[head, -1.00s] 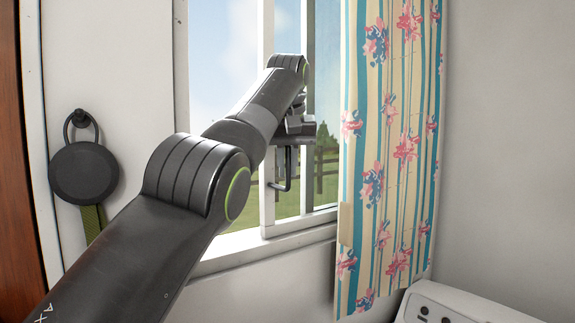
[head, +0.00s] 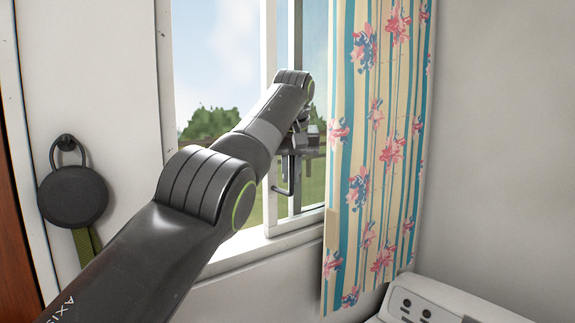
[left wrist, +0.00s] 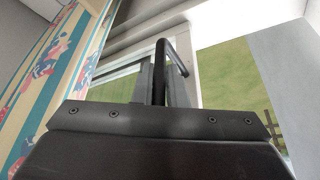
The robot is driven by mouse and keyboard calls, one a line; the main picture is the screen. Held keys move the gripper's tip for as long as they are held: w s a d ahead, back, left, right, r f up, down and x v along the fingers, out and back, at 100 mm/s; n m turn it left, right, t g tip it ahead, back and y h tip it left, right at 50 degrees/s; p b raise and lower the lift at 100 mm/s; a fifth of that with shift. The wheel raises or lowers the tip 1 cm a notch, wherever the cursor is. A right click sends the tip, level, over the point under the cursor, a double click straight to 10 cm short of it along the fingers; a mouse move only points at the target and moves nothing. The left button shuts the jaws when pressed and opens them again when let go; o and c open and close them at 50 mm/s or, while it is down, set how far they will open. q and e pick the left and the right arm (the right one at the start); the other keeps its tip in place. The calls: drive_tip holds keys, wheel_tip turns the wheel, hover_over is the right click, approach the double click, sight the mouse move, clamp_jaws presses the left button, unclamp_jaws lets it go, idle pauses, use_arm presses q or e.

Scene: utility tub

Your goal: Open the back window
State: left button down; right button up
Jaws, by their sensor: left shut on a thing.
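The back window has a white frame (head: 160,70) and a white sash with an upright stile (head: 268,40). To the left of the stile is a wide gap with sky and greenery beyond. A black bar handle (head: 289,180) is on the sash; it also shows in the left wrist view (left wrist: 159,75), rising above my gripper's dark body. My left gripper (head: 302,143) is at the handle and shut on it; its fingertips are largely hidden by my arm and the gripper body. My right gripper is not in view.
A floral striped curtain (head: 375,150) hangs close to the right of the gripper, over the window's right side. A round dark object (head: 73,196) hangs on the left wall. A white appliance with knobs (head: 430,300) stands at lower right.

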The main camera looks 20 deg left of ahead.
use_arm(q)
drive_tip(key=c, duration=1.5)
unclamp_jaws()
drive_tip(key=p+v, duration=0.5)
drive_tip(key=v, duration=1.2)
drive_tip(key=shift+s+d+r+p, duration=0.2)
drive_tip(key=shift+p, duration=0.15)
drive_tip(key=shift+c, duration=0.3)
